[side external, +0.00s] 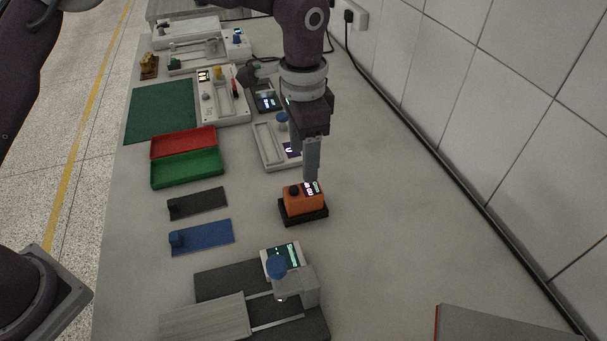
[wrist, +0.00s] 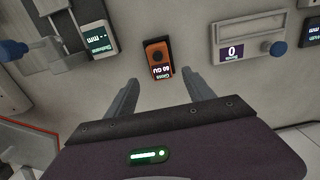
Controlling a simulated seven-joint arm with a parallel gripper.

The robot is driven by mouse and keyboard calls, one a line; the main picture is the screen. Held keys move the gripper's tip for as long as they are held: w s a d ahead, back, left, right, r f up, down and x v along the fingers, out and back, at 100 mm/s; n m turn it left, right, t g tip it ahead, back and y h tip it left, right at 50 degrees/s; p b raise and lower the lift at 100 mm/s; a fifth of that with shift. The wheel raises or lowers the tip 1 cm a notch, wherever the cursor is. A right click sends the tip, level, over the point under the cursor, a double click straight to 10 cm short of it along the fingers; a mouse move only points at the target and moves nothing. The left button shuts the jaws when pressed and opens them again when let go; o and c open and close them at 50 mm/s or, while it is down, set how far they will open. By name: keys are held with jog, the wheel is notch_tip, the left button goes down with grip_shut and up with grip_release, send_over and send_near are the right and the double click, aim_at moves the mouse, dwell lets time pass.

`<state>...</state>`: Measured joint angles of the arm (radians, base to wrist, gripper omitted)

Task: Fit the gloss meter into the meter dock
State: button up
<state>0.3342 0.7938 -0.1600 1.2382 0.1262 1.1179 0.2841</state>
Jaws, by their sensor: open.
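The orange gloss meter (side external: 297,203) has a black knob and a lit display. It sits upright in the low black meter dock (side external: 319,217), whose dark rim shows around its foot. I cannot tell if it is fully down. In the wrist view the gloss meter (wrist: 154,48) is at the top centre, its display reading "Gloss 60 GU". My gripper (side external: 311,178) is just above the meter, pointing down. In the wrist view my gripper (wrist: 158,78) is open with an empty gap between its fingers, and the meter lies beyond the fingertips.
A thickness gauge with a blue knob (side external: 277,267) stands in front. A black plate (side external: 197,203) and a blue plate (side external: 203,238) lie left, with red (side external: 183,142) and green (side external: 187,168) trays behind. A pale instrument (side external: 268,147) stands behind the meter.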

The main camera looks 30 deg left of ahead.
jog(key=shift+r, duration=0.55)
jog(key=s+a+r+n+t, duration=0.3)
jog(key=s+a+r+n, duration=0.1)
jog(key=s+a+r, duration=1)
jog(key=s+a+f+n+t, duration=0.1)
jog(key=s+a+n, duration=0.4)
jog(key=s, duration=0.9)
jog(key=shift+t, duration=0.8)
